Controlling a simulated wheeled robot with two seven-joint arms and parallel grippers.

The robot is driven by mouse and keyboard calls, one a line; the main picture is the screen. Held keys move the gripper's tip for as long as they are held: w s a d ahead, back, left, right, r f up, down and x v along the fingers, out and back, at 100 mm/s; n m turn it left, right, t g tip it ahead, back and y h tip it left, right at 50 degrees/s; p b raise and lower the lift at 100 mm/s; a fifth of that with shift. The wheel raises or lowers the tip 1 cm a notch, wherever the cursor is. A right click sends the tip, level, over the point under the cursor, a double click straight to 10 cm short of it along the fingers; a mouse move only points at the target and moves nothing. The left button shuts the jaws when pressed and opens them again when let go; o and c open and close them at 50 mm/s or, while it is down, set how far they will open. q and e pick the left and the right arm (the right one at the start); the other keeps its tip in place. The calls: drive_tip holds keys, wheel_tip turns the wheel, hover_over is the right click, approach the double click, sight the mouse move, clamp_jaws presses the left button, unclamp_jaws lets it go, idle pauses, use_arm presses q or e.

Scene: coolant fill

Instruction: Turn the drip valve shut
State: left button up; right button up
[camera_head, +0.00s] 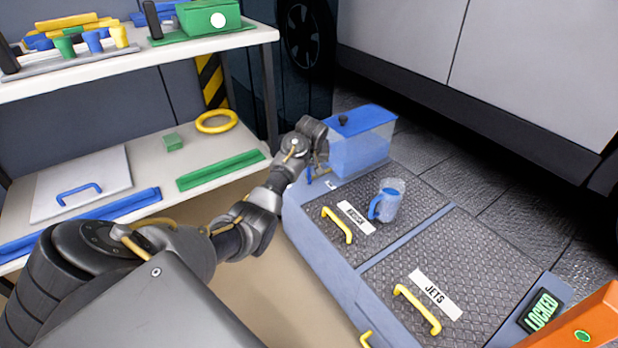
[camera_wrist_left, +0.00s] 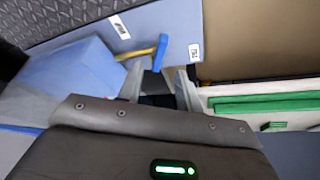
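The drip valve shows in the left wrist view as a brass stem (camera_wrist_left: 138,53) with a blue lever (camera_wrist_left: 161,53), coming off the side of the blue tank (camera_wrist_left: 65,82). In the head view the tank (camera_head: 362,150) has a blue lid with a dark knob, and the valve's blue lever (camera_head: 309,175) shows low at its left side. My left gripper (camera_wrist_left: 160,88) is open, its two fingers apart and pointing toward the lever, with nothing clearly held between them. In the head view my left gripper (camera_head: 320,160) is beside the tank, partly hiding the valve. My right gripper is not in view.
Yellow handles (camera_head: 338,225) (camera_head: 417,309) sit on hatches, one labelled JETS. A LOCKED sign (camera_head: 541,311) is lower right. Shelves (camera_head: 150,62) at left hold coloured items.

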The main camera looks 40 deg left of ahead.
sight(309, 175)
use_arm(q)
drive_tip(key=b+x, duration=0.2)
drive_tip(key=x, duration=0.4)
drive_tip(key=shift+a+f+b, duration=0.1)
drive_tip(key=shift+f+b, duration=0.15)
drive_tip(key=shift+b, duration=0.05)
clamp_jaws()
